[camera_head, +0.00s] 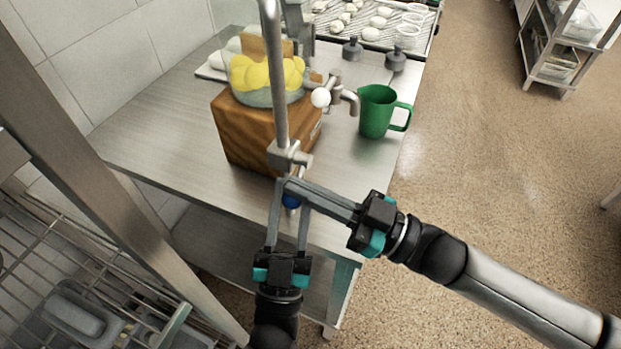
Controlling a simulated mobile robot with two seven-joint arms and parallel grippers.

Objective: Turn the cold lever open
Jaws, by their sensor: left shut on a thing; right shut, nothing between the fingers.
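The cold lever, a small blue knob (291,201), is below the metal fitting (288,157) on an upright pipe. My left gripper (287,188), coming up from the bottom, has its fingers around the blue knob and is shut on the lever; the fingers partly hide it. My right gripper (291,185) comes in from the right, shut and empty, its fingertips close to the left fingertips and the fitting. Whether the two grippers touch cannot be told. A white knob (320,97) is on the tap's other fitting, by the spout (349,100).
A wooden block (235,137) bears a bowl (262,98) of yellow items behind the pipe. A green pitcher (376,113) stands on the steel table (165,150) by the spout. A post and wire racks are at the left.

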